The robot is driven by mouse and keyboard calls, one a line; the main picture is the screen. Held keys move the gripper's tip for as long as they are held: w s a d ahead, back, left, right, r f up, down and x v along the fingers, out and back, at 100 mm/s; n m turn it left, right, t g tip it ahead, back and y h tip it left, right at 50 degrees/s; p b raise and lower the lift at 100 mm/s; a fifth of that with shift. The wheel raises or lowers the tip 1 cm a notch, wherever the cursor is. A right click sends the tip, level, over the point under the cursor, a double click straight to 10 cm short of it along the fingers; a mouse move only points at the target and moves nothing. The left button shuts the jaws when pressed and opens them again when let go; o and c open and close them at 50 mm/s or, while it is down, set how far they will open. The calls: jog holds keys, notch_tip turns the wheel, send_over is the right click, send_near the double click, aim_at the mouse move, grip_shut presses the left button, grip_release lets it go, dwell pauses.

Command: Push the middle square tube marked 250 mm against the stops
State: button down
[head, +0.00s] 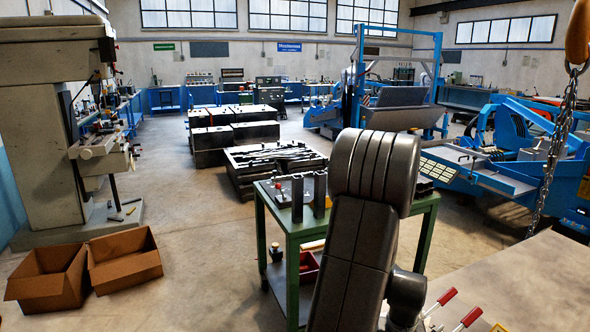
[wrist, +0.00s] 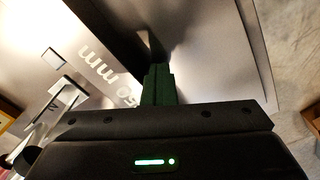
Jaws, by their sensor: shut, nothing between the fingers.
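In the wrist view, my gripper (wrist: 157,82) has its dark green fingers together with nothing between them. They point at a dark, smooth face (wrist: 195,60) with bright metal at its edges; I cannot tell whether this is the side of a tube or a shaded face. Pale lettering ending in "50 mm" (wrist: 105,75) shows on light metal just left of the fingers; its first figure is hidden. I cannot tell whether the fingers touch anything. Small bright metal blocks (wrist: 54,59) lie farther left; whether they are the stops is unclear. In the head view my gripper is not visible.
A pale bench top (head: 530,285) with red-handled clamps (head: 468,318) lies at the lower right of the head view. A green table (head: 292,240) with upright dark blocks (head: 320,192) stands beyond my arm. Cardboard boxes (head: 125,262) are on the left floor. A chain (head: 556,150) hangs at right.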

jog(key=shift+s+a+f, duration=0.3)
jog(key=shift+s+f, duration=0.05)
jog(key=shift+f, duration=0.2)
jog(key=shift+s+a, duration=0.1)
jog(key=shift+a, duration=0.25)
jog(key=shift+r, duration=0.5)
notch_tip(320, 180, up, 6)
jog(key=p, duration=0.5)
jog(key=shift+w+d+r, duration=0.25)
jog(key=shift+w+d, duration=0.05)
jog(key=shift+w, duration=0.05)
notch_tip(320, 180, down, 7)
jog(key=b, duration=0.5)
jog(key=shift+f, duration=0.15)
jog(key=shift+w+d, duration=0.1)
jog(key=shift+d, duration=0.15)
jog(key=shift+a+r, duration=0.1)
jog(key=shift+r, duration=0.15)
